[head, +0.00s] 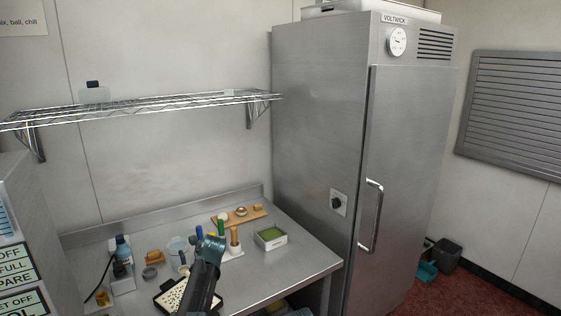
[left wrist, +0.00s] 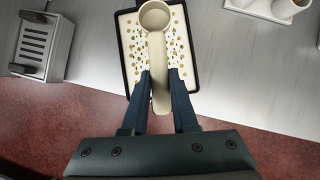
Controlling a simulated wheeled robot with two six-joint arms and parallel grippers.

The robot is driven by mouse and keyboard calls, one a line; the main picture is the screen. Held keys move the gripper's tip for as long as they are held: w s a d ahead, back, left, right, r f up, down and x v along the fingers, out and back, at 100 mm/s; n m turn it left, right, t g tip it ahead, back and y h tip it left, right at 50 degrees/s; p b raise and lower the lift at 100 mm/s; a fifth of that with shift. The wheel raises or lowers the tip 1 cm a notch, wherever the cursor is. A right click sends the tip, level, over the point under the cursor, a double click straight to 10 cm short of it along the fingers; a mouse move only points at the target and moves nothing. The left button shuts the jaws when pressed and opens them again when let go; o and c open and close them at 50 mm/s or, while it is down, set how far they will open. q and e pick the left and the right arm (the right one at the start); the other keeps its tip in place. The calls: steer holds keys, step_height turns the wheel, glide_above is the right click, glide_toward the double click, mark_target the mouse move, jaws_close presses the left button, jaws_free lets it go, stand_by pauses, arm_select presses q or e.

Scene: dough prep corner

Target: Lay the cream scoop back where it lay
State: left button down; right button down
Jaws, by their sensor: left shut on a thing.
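The cream scoop (left wrist: 155,18) has a round bowl and a straight handle. In the left wrist view my left gripper (left wrist: 160,72) is shut on the handle, with the bowl pointing away from me. Behind it in that view is a dark-rimmed tray (left wrist: 129,76) with a pale, speckled surface. I cannot tell how high the scoop is above the tray. In the head view the tray (head: 166,300) is at the front of the steel counter, partly covered by my left arm. The scoop cannot be made out there. My right gripper is not in view.
A white rack (head: 233,254) holds several upright coloured handles behind my arm. A white box with green contents (head: 270,238) is to the right, and a wooden board (head: 252,216) behind. A tall steel fridge (head: 318,140) borders the counter.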

arm_select(q)
step_height(320, 180, down, 5)
steer(key=b, duration=0.5)
